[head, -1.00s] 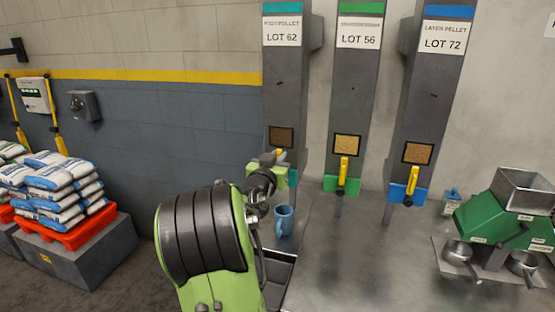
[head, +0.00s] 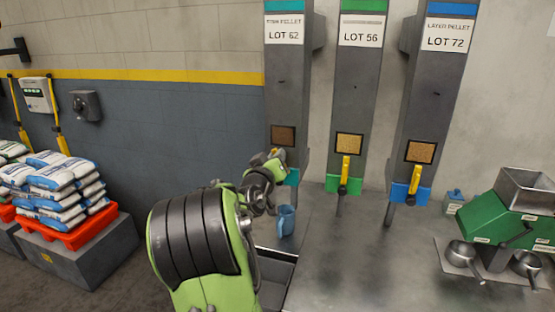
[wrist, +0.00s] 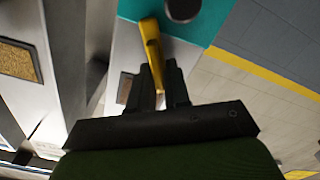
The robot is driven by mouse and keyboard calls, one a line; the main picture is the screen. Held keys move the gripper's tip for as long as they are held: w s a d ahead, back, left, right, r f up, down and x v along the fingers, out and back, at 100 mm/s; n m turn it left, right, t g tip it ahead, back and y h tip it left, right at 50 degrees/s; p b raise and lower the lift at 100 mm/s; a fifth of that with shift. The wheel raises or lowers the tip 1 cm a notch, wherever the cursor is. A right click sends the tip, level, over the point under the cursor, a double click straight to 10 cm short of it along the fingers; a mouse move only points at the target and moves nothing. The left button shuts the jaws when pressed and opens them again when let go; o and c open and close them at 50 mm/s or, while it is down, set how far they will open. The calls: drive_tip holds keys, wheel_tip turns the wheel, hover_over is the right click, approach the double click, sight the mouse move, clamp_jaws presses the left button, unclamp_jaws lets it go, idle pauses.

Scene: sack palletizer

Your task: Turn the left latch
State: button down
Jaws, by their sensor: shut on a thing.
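The left latch is a yellow handle (wrist: 151,42) on the teal plate (wrist: 200,20) of the LOT 62 chute (head: 286,95). In the wrist view my gripper (wrist: 159,76) is shut on the lower end of this handle, which is slightly tilted in that picture. In the head view my gripper (head: 272,163) is in front of the foot of the LOT 62 chute. It hides most of the latch, with a bit of yellow showing beside it. The teal plate (head: 293,176) shows partly there.
The LOT 56 (head: 346,174) and LOT 72 (head: 415,180) latches stand upright to the right. A blue mug (head: 285,221) is just below my gripper. A green machine (head: 497,222) stands at right. The middle of the metal counter (head: 350,260) is clear.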

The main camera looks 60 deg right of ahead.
drive_tip(key=n+p, duration=0.1)
drive_tip(key=n, duration=0.3)
drive_tip(key=f+n+p, duration=0.1)
drive_tip(key=n, duration=0.3)
drive_tip(key=w+n+p, duration=0.1)
drive_tip(key=n, duration=0.2)
drive_tip(key=shift+a+f+n+p, duration=0.1)
drive_tip(key=shift+f+n+p, duration=0.2)
drive_tip(key=shift+n, duration=0.1)
drive_tip(key=shift+f, duration=0.1)
